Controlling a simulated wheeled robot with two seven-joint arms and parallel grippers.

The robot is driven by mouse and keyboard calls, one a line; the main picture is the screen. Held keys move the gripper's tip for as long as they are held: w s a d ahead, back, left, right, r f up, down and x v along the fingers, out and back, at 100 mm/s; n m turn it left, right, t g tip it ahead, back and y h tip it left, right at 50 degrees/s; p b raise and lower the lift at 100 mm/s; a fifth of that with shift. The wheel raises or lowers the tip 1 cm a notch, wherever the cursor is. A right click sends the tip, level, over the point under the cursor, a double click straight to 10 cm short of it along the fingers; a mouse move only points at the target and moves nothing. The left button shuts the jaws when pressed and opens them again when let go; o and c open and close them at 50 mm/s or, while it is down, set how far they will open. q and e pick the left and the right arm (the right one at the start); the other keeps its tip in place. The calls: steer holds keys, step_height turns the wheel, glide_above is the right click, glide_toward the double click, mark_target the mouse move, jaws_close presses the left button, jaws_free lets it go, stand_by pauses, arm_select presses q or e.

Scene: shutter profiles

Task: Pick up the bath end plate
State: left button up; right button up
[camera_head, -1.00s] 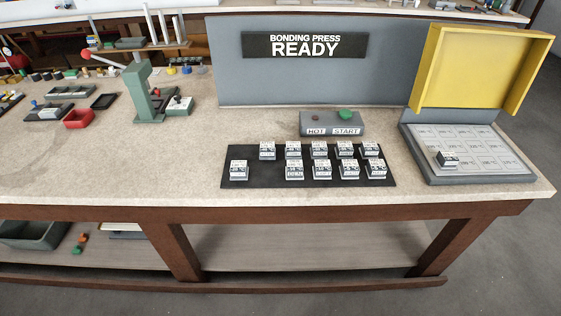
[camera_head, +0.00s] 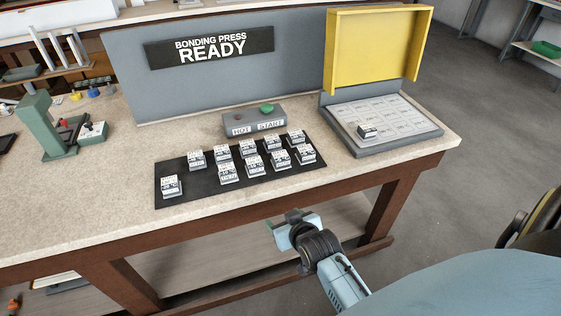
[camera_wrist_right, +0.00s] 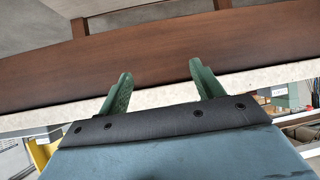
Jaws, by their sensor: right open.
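Several small labelled blocks, white on top with dark parts, stand in two rows on a black mat (camera_head: 200,192) on the bench. One of them (camera_head: 172,187) stands apart at the mat's left end. Their labels are too small to read, so I cannot tell which is the bath end plate. One more block (camera_head: 368,131) sits on the press's plate grid. My right gripper (camera_head: 287,217) is in front of the bench edge, apart from the blocks. In the right wrist view its two green fingers (camera_wrist_right: 160,73) are spread and empty. My left gripper is out of view.
The bonding press base (camera_head: 395,143) has a raised yellow lid (camera_head: 375,48). A grey control box (camera_head: 254,122) with a green button stands behind the mat. A green hand press (camera_head: 45,125) is at the left. The wooden bench front (camera_head: 230,228) lies beside my right gripper.

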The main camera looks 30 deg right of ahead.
steer(key=m+t+h, duration=0.1)
steer(key=t+h, duration=0.1)
glide_toward(283, 161)
steer(key=b+x, duration=0.1)
steer(key=x, duration=0.4)
steer(key=shift+a, duration=0.1)
steer(key=shift+b+x, duration=0.5)
steer(key=shift+x, duration=2.6)
steer(key=shift+s, duration=0.1)
steer(key=shift+c, duration=0.3)
steer(key=c, duration=1)
